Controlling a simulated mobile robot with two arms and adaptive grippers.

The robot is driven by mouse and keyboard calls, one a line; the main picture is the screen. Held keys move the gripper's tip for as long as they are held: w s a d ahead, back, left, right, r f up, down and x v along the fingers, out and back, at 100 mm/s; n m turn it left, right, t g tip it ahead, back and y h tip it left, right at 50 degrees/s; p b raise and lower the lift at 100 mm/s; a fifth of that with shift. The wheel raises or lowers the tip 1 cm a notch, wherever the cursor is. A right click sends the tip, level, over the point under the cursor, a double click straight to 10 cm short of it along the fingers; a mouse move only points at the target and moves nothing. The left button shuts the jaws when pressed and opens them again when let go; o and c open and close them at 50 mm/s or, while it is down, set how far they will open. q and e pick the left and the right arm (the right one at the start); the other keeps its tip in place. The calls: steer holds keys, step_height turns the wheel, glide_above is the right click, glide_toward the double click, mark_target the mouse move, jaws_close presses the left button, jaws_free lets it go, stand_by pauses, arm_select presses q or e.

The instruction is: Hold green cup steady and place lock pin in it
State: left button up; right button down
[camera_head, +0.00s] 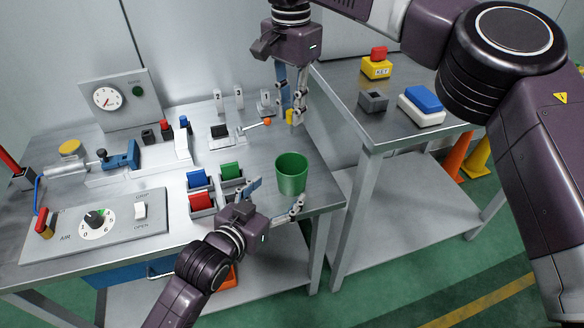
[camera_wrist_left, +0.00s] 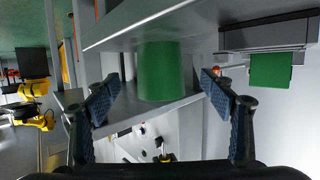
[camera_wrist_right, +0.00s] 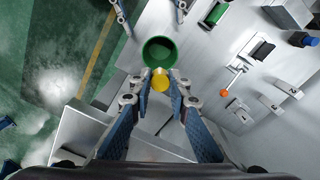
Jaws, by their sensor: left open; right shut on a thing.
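The green cup (camera_head: 291,174) stands upright near the front right edge of the workbench. In the left wrist view the cup (camera_wrist_left: 159,70) appears ahead, between the spread fingers. My left gripper (camera_head: 277,196) is open just in front of the cup and does not hold it. My right gripper (camera_head: 290,115) is above and behind the cup, pointing down, shut on a yellow piece (camera_head: 289,117), apparently the lock pin. The right wrist view shows its round yellow end (camera_wrist_right: 160,80) between the fingertips, with the cup's open mouth (camera_wrist_right: 158,46) beyond. The rest of the pin is hidden.
Bins with blue, green (camera_head: 230,170) and red (camera_head: 201,201) pieces stand left of the cup. An orange-knobbed lever (camera_head: 266,122) is behind it.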

mark_target(298, 172)
arm_select(q)
steer(key=x, duration=0.8)
steer(key=c, duration=1.3)
arm_select(e)
step_height(298, 172, down, 12)
steer(key=shift+f, duration=0.25)
stand_by(0.5)
steer(key=c, duration=1.7)
jaws_free()
steer(key=shift+c, duration=0.2)
steer(key=shift+r, duration=0.15)
